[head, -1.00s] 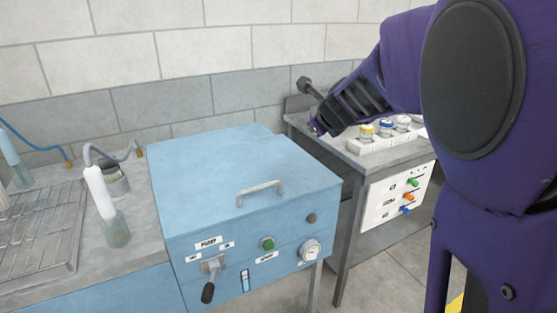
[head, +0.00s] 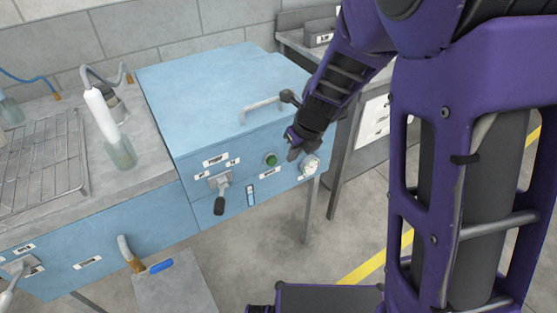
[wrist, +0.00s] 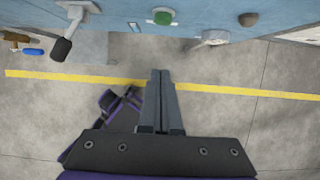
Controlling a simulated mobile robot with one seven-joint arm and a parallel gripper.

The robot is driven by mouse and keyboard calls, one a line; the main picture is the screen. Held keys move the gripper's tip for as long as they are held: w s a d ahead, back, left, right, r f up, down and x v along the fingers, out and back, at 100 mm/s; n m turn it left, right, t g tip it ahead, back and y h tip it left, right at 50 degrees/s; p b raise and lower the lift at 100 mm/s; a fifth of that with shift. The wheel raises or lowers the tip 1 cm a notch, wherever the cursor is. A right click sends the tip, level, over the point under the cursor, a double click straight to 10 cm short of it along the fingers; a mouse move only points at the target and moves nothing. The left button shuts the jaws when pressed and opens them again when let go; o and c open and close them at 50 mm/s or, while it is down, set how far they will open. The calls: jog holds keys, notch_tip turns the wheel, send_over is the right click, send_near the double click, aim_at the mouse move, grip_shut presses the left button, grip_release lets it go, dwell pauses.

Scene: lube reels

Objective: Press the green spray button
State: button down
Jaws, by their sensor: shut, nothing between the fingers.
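My gripper (head: 292,152) is in front of the box's right part, close to the button and gauge in the head view. In the wrist view my gripper (wrist: 161,75) has its fingers together and empty, pointing toward the box face below the button. The fingertips are apart from the button.
A metal handle (head: 262,107) sticks up from the box lid. A dark knob (wrist: 248,19) is right of the button. A bottle (head: 104,117) and wire rack (head: 45,160) stand on the left counter. The floor in front of the box is open.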

aim_at(272, 161)
jog(key=w+a+f+b, duration=0.4)
jog(key=w+f, duration=0.2)
jog(key=f, duration=0.3)
jog(key=shift+w+a, duration=0.15)
jog(key=shift+w, duration=0.05)
jog(key=shift+f, duration=0.1)
